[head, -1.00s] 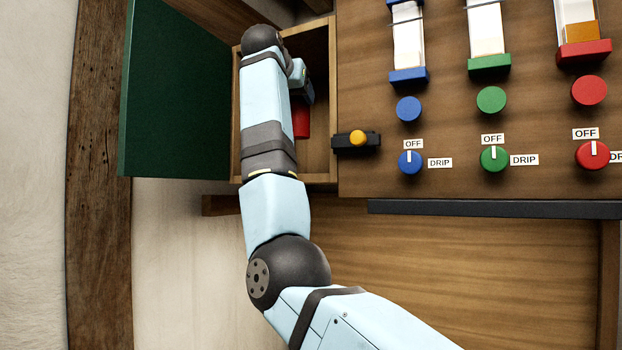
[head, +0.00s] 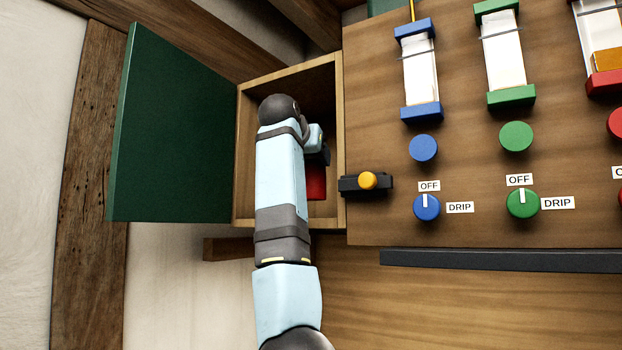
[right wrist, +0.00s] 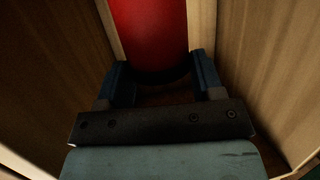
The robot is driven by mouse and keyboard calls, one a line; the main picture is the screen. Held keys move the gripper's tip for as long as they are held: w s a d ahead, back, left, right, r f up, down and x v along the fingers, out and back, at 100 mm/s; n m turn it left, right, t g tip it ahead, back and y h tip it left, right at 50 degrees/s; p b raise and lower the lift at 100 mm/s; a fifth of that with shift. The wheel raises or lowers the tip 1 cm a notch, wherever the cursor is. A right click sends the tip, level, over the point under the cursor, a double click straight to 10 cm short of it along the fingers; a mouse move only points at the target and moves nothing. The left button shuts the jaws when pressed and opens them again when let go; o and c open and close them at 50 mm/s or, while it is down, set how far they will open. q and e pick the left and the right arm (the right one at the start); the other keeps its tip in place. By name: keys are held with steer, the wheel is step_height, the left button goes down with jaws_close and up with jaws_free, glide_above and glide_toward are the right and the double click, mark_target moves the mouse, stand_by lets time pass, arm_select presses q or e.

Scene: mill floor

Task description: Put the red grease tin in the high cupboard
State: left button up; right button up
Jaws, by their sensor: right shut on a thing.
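The red grease tin (head: 316,184) is inside the open wooden cupboard (head: 341,120), partly hidden behind my right arm. My right gripper (head: 318,158) reaches into the cupboard and is shut on the tin. In the right wrist view the red tin (right wrist: 150,35) stands between the two blue fingers of my right gripper (right wrist: 160,78), with wooden cupboard walls on both sides. I cannot tell from the pictures whether the tin rests on the cupboard floor. My left gripper is not in view.
The green cupboard door (head: 175,130) stands open to the left. A black latch block with a yellow knob (head: 367,181) sits right of the cupboard. A wooden panel with blue and green knobs (head: 427,207) fills the right. A dark rail (head: 500,260) runs below it.

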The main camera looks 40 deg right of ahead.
mark_target(310, 174)
step_height(310, 174, down, 3)
steer(key=shift+s+f+p, duration=0.1)
steer(key=shift+f+p, duration=0.05)
steer(key=shift+p, duration=0.2)
steer(key=shift+f, duration=0.3)
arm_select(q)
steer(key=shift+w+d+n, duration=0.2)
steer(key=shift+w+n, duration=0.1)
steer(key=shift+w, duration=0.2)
arm_select(e)
steer(key=shift+f, duration=0.15)
steer(key=o, duration=1.2)
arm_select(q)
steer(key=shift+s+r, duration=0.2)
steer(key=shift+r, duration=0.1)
